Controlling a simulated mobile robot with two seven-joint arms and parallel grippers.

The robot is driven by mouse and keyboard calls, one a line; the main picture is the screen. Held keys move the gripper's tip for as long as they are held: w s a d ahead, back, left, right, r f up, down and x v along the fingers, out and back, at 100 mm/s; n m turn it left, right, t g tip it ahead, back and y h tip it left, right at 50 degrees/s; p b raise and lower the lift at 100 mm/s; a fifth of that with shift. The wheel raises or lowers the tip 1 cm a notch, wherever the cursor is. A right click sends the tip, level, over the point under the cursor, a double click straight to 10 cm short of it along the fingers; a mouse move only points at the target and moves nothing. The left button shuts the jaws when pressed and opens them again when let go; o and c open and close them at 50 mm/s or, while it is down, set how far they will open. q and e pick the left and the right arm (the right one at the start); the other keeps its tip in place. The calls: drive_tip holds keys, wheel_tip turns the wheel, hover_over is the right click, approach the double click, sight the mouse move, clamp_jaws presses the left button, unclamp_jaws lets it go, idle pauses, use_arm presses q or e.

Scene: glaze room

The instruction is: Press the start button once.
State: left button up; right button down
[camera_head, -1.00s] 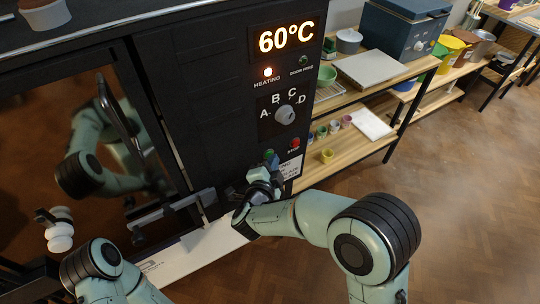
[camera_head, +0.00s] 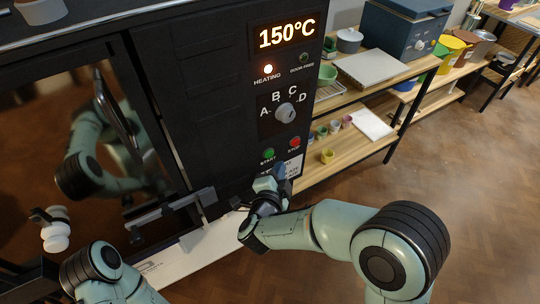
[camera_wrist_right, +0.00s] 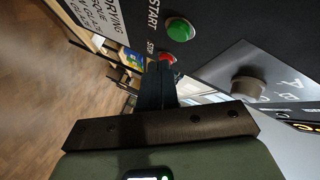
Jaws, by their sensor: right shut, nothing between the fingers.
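The green start button (camera_head: 268,154) is on the lower part of the kiln's black control panel, and it also shows in the right wrist view (camera_wrist_right: 179,30). The red stop button (camera_head: 295,142) is to its right; it shows in the wrist view too (camera_wrist_right: 167,57). My right gripper (camera_head: 279,169) is shut and empty, just below the start button and apart from it. In the wrist view its shut fingers (camera_wrist_right: 158,82) point toward the panel and overlap the area near the stop button.
The display (camera_head: 287,34) reads 150°C and the heating lamp (camera_head: 268,69) glows. A mode knob (camera_head: 285,113) sits above the buttons. The glossy door (camera_head: 90,130) reflects my arm. Wooden shelves (camera_head: 345,160) with pots stand to the right; the floor there is clear.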

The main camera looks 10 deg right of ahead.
use_arm(q)
drive_tip(key=shift+s+f+b, duration=0.15)
drive_tip(key=shift+f+b, duration=0.2)
drive_tip(key=shift+f, duration=0.1)
use_arm(e)
drive_tip(key=shift+s+d, duration=0.3)
drive_tip(key=shift+s, duration=0.5)
drive_tip(key=shift+s+d, duration=0.3)
drive_tip(key=shift+s, duration=0.45)
drive_tip(key=s+d+f+n+g+y+p, duration=0.1)
drive_tip(key=s+f+n+g+y+p, duration=0.2)
drive_tip(key=f, duration=0.9)
drive_tip(key=s+d+f+n+g+y+p, duration=0.1)
drive_tip(key=s+d+f+n+g+y, duration=0.25)
drive_tip(key=f, duration=0.85)
use_arm(q)
wheel_tip(320, 180, up, 7)
drive_tip(key=w+p, duration=0.2)
drive_tip(key=shift+w, duration=0.35)
use_arm(e)
drive_tip(key=s+a+f+n+g+y, duration=0.1)
drive_tip(key=s+a+f+n+g, duration=0.1)
drive_tip(key=s, duration=0.9)
drive_tip(key=s+a+f+n+g+y, duration=0.2)
drive_tip(key=s+f+n+g, duration=0.2)
drive_tip(key=s, duration=0.6)
wheel_tip(320, 180, down, 4)
drive_tip(key=shift+s+r+g, duration=0.15)
drive_tip(key=shift+s+g, duration=0.2)
drive_tip(key=shift+g, duration=0.9)
